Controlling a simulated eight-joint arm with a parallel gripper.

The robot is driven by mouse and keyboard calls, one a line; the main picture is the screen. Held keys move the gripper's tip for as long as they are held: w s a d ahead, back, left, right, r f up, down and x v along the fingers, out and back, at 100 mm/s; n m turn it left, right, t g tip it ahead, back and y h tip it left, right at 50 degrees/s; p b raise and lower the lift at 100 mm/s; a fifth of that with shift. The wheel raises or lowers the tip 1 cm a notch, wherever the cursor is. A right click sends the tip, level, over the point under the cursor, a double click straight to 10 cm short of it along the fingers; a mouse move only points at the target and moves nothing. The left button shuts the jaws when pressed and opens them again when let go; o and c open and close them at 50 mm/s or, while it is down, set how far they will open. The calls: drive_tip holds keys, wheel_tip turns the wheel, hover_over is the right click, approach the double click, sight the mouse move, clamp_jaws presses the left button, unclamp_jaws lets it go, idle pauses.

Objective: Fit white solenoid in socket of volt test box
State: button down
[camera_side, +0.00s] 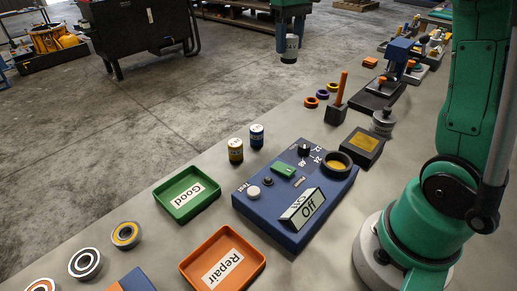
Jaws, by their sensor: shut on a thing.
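My gripper (291,33) is at the top middle of the side view, pointing down and shut on the white solenoid (290,46). The solenoid hangs upright as a small cylinder with a pale band and a dark lower end. The blue volt test box (272,213) lies on the table below, well apart from the solenoid. Its round socket (338,163), a dark ring with a yellow inside, is at the box's upper right corner. The box also has a dial, a green part, a white Test button (253,192) and an On/Off display (302,208). The gripper's fingers are small and hard to make out.
The green Good tray (162,202) and orange Repair tray (190,268) are left. A dark block with an orange handle (339,100) and a black-and-yellow box (363,146) stand behind right.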

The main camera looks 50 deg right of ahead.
drive_tip(key=shift+s+a+f, duration=0.75)
drive_tip(key=shift+s+f, duration=1.45)
drive_tip(key=shift+s, duration=0.6)
drive_tip(key=shift+s+a+f, duration=0.8)
drive_tip(key=shift+s+f, duration=1.45)
drive_tip(key=shift+s, duration=0.55)
drive_tip(key=shift+s+a+f, duration=0.75)
drive_tip(key=shift+s+f, duration=1.45)
drive_tip(key=shift+s, duration=0.6)
drive_tip(key=shift+f, duration=0.35)
drive_tip(key=shift+f, duration=0.2)
drive_tip(key=shift+f, duration=0.3)
drive_tip(key=shift+f, duration=0.25)
